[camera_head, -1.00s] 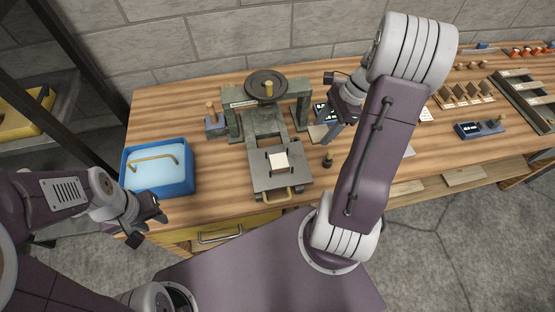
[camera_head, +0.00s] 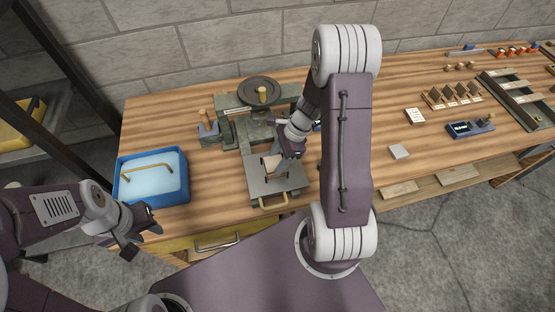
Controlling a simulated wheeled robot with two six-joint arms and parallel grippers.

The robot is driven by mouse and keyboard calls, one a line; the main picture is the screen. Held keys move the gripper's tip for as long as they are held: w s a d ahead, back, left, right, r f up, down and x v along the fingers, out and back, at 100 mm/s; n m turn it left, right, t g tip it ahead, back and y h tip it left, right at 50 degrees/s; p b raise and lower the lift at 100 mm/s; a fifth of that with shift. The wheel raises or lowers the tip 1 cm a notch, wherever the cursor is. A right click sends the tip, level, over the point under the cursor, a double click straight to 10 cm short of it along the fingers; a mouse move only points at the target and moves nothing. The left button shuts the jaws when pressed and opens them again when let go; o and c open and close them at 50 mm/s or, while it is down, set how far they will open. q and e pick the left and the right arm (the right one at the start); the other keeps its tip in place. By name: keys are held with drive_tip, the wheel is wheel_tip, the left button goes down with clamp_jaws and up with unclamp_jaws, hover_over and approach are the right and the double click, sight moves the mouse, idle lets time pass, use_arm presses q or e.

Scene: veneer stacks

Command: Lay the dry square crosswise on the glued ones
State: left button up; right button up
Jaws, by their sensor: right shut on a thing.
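The press (camera_head: 222,122) stands at the back of the bench, with its flat metal plate (camera_head: 259,188) in front. A pale veneer square (camera_head: 272,162) shows at the middle of the plate, partly covered by my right gripper. My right gripper (camera_head: 279,160) is low over the plate and shut on a veneer square; the held piece is mostly hidden and I cannot tell its edges from those beneath, nor whether they touch. My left gripper (camera_head: 146,230) hangs empty in front of the bench, near the blue tub; its finger gap is unclear.
The blue tub (camera_head: 184,179) with a tan rod across it stands at the left. A wooden rack (camera_head: 452,97) stands behind. Bare bench lies between them.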

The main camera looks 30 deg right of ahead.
drive_tip(key=shift+w+f, duration=0.1)
drive_tip(key=shift+f, duration=0.1)
drive_tip(key=shift+f, duration=0.1)
drive_tip(key=o, duration=1.3)
